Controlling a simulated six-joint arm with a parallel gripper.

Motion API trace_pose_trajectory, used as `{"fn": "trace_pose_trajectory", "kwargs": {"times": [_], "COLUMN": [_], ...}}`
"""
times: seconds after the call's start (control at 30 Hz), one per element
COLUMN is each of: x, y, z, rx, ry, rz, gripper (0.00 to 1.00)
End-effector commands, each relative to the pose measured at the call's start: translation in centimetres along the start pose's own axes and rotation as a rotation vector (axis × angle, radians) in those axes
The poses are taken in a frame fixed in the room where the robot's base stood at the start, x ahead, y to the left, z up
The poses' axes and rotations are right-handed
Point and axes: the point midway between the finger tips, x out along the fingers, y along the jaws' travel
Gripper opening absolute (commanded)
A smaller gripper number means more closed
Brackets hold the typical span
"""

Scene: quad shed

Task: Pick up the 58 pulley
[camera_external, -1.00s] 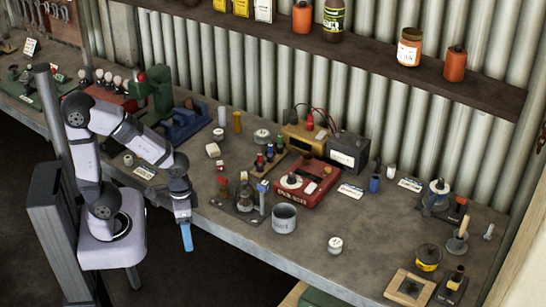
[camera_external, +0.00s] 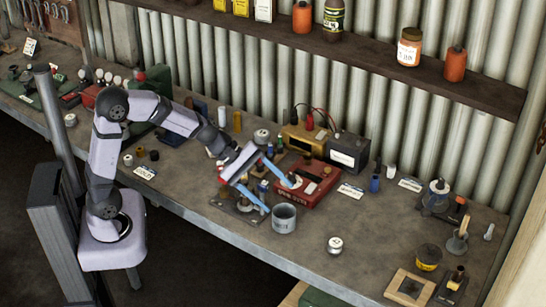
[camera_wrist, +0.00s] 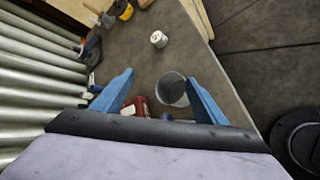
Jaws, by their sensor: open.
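A small pale metallic round piece (camera_external: 335,245), which may be the 58 pulley, stands on the open bench right of the grey cup. It also shows in the wrist view (camera_wrist: 158,40), beyond my fingertips. Its marking is too small to read. A similar round piece (camera_external: 262,136) stands near the back wall, so I cannot tell for certain which is the 58 pulley. My gripper (camera_external: 281,197) is open and empty, with blue fingers spread above the bench between the red device and the grey cup. In the wrist view my gripper (camera_wrist: 158,77) has nothing between its fingers.
The grey cup (camera_external: 284,218) stands just below my fingers. The red device (camera_external: 318,192) and a metal stand (camera_external: 236,208) are close by. A yellow tin (camera_external: 428,257) and wooden frame (camera_external: 410,288) lie to the right. The bench around the nearer round piece is clear.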

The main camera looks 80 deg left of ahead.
Motion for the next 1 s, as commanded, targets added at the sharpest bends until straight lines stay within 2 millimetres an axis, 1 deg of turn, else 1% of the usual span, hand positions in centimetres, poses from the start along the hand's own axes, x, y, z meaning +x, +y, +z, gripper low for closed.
{"fn": "trace_pose_trajectory", "kwargs": {"times": [0.03, 0.1, 0.17, 0.2, 0.23, 0.27, 0.3, 0.37, 0.4, 0.47, 0.5, 0.57, 0.6, 0.67, 0.7, 0.8, 0.83, 0.9, 1.0], "x": [-0.2, -0.7, -1.4, -1.9, -2.3, -2.9, -3.9, -5.3, -6.5, -8.4, -9.7, -11.6, -12.8, -14.1, -14.3, -14.2, -14.0, -13.8, -13.8], "y": [2.2, 5.2, 7.6, 9.0, 10.0, 10.8, 11.2, 11.1, 10.9, 10.3, 9.8, 8.8, 8.1, 6.7, 5.5, 3.2, 2.8, 2.2, 2.0], "z": [-1.3, -2.8, -4.3, -5.6, -6.9, -8.6, -11.9, -16.6, -19.6, -24.0, -26.8, -30.5, -32.6, -35.3, -36.6, -38.4, -38.6, -38.9, -39.0], "rx": [-0.091, -0.213, -0.312, -0.381, -0.436, -0.499, -0.599, -0.728, -0.809, -0.928, -1.002, -1.101, -1.158, -1.231, -1.268, -1.323, -1.330, -1.341, -1.344], "ry": [0.005, 0.004, 0.002, 0.000, 0.002, 0.006, 0.021, 0.043, 0.055, 0.071, 0.080, 0.090, 0.096, 0.103, 0.109, 0.120, 0.122, 0.125, 0.126], "rz": [0.069, 0.165, 0.245, 0.298, 0.339, 0.383, 0.442, 0.514, 0.564, 0.643, 0.696, 0.771, 0.816, 0.869, 0.886, 0.896, 0.893, 0.891, 0.890], "gripper": [0.67, 0.67, 0.67, 0.67, 0.67, 0.67, 0.67, 0.67, 0.67, 0.67, 0.67, 0.67, 0.67, 0.67, 0.67, 0.67, 0.67, 0.67, 0.67]}}
